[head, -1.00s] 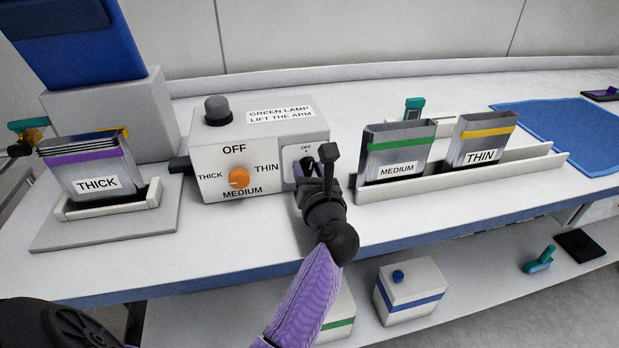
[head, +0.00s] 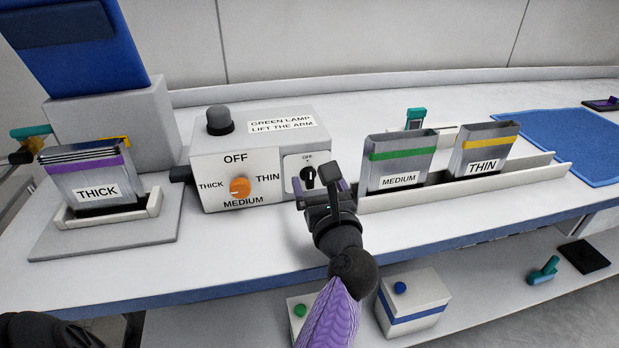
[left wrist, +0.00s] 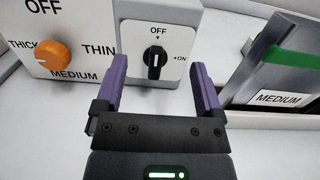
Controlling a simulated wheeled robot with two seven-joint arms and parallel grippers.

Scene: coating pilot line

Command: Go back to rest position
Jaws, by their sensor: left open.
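My left gripper (head: 325,190) is in front of the right end of the control box (head: 262,190). In the left wrist view its two purple fingers (left wrist: 156,88) are apart, with nothing between them. Beyond them is the black switch knob (left wrist: 155,62), on a white plate marked OFF and ON; its pointer stands upright at OFF. The knob also shows in the head view (head: 308,177). The orange selector knob (head: 240,187) sits among the words OFF, THICK, THIN and MEDIUM. The lamp (head: 219,119) on top of the box is grey. My right gripper is not in view.
The THICK holder (head: 92,180) stands left of the box. The MEDIUM holder (head: 400,160) and THIN holder (head: 483,148) stand in a rail (head: 520,175) to the right. A blue mat (head: 575,140) lies further right. Boxes (head: 413,300) stand on the shelf below.

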